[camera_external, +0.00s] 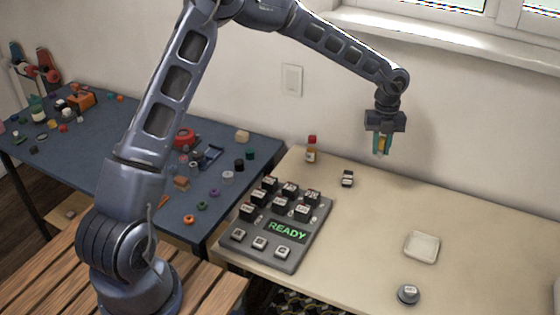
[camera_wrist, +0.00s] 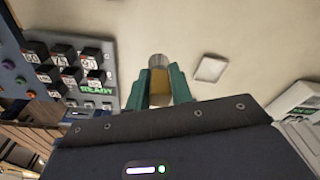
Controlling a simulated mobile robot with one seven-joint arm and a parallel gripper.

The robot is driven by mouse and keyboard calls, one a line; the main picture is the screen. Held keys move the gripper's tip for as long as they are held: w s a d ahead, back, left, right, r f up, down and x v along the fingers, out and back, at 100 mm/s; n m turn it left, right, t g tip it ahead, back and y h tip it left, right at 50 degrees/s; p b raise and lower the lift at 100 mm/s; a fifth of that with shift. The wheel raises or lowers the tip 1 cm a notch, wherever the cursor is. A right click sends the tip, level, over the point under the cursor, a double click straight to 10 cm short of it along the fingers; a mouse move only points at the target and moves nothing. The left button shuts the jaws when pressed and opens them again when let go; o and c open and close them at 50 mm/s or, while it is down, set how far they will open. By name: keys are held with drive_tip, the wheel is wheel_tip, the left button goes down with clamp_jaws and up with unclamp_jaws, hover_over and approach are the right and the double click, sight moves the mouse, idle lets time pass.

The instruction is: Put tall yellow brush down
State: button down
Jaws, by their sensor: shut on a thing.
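My gripper (camera_external: 381,148) hangs above the back of the cream table, pointing down, with teal fingers. It is shut on the tall yellow brush (camera_external: 383,144), whose yellow part shows between the fingers and whose lower end is pale. In the wrist view the yellow brush (camera_wrist: 158,82) sits between the two fingertips of my gripper (camera_wrist: 160,90), with a grey round end beyond them. The brush appears to be held above the table, clear of its top. Much of it is hidden by the fingers.
The table's middle is clear.

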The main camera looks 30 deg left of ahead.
wheel_tip(320, 180, down, 19)
drive_tip(key=shift+f, duration=0.15)
idle(0.5)
drive_tip(key=shift+f, duration=0.15)
drive_tip(key=c, duration=1.2)
unclamp_jaws()
drive_tip(key=shift+c, duration=0.2)
